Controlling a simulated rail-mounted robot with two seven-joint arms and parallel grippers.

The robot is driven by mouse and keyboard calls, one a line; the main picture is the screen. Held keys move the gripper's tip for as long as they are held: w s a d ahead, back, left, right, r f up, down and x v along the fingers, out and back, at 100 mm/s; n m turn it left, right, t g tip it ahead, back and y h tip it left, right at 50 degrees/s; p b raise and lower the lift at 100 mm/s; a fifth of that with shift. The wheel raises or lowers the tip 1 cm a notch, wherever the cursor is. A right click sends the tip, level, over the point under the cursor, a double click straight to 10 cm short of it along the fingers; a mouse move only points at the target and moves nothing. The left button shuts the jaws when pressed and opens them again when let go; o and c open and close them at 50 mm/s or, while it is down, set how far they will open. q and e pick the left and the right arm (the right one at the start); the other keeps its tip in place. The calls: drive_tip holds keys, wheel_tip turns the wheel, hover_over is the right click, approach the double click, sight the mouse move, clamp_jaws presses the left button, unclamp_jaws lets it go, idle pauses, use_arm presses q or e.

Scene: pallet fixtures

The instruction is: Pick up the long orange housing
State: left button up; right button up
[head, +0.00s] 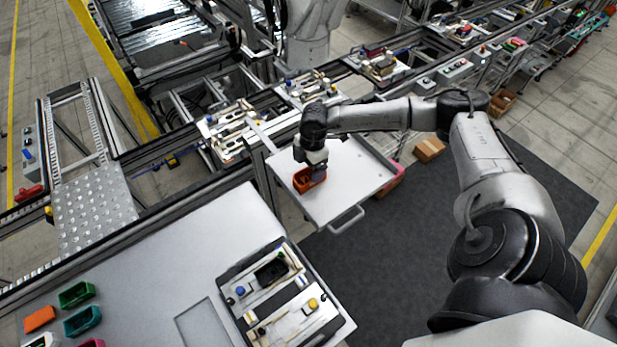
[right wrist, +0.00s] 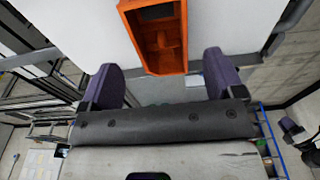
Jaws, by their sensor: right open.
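An orange housing (head: 302,183), open-topped and hollow, sits on the white pull-out tray (head: 345,193). My right gripper (head: 318,170) is directly over it and partly hides it in the head view. In the right wrist view the long orange housing (right wrist: 157,42) extends up from between the two purple fingers of the gripper (right wrist: 164,75). The fingers are spread, with a gap to the housing on each side. I cannot tell how far above the tray the fingertips are. My left gripper is not in view.
A smaller orange part (head: 39,318) lies on the left worktable near green bins (head: 77,294). A fixture pallet (head: 282,300) stands at that table's right end. Rails and further pallets (head: 228,130) lie behind the tray. A cardboard box (head: 429,149) is on the floor.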

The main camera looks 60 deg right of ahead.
sight(309, 180)
wheel_tip(309, 180, down, 3)
drive_tip(key=shift+s+f+p, duration=0.1)
drive_tip(key=shift+f+p, duration=0.1)
drive_tip(key=shift+p, duration=0.5)
drive_tip(key=shift+a+f, duration=0.1)
drive_tip(key=shift+f, duration=0.5)
drive_tip(key=c, duration=1.1)
